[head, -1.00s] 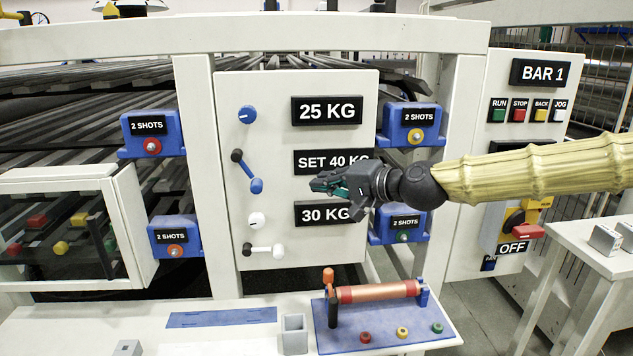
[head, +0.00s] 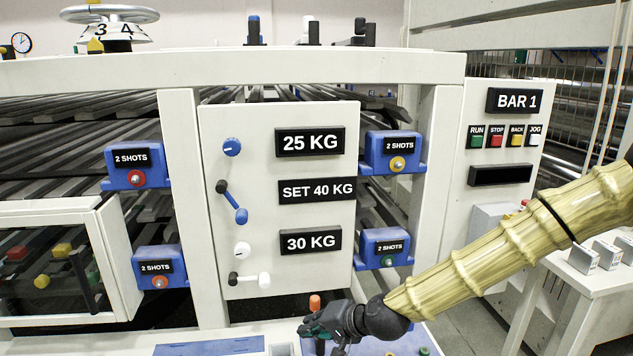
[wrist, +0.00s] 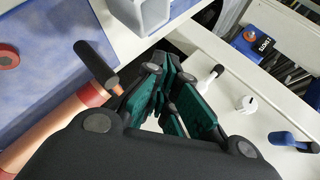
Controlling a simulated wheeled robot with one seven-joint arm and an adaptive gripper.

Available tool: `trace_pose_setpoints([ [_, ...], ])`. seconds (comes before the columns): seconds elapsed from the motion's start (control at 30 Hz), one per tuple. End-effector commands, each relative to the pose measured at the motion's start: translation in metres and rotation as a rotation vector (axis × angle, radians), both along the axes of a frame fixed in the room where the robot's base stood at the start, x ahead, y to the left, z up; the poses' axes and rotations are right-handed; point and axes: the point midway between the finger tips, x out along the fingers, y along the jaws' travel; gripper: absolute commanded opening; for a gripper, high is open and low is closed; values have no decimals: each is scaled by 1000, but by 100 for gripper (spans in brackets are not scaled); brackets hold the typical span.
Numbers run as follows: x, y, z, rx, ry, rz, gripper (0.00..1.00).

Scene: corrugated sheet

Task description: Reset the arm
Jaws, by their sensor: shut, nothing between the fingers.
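My gripper (head: 318,332) is low at the bottom of the head view, in front of the lower edge of the white panel (head: 320,115) and over the bench. It is shut and empty. In the wrist view its green-padded fingers (wrist: 165,75) come together beside an orange-and-black post (wrist: 98,70). My arm reaches in from the right with a tan, ribbed cover. The panel carries signs reading 25 KG (head: 310,142), SET 40 KG (head: 317,190) and 30 KG (head: 311,240).
A copper-coloured roller (wrist: 50,130) lies close by on the blue plate (wrist: 50,55). A grey open box (wrist: 142,15) stands near the fingers. The panel has a blue lever (head: 232,202) and a white lever (head: 250,280). A side table (head: 590,285) stands at the right.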

Motion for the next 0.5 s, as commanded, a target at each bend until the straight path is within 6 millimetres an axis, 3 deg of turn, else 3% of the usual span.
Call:
trace_pose_setpoints([
  [0.03, -17, -4, -25, -40, 32, 11, 0],
  [0.2, -72, -26, -104, -168, 116, 36, 0],
  [0.5, -192, -92, -209, -418, 254, 115, 0],
])
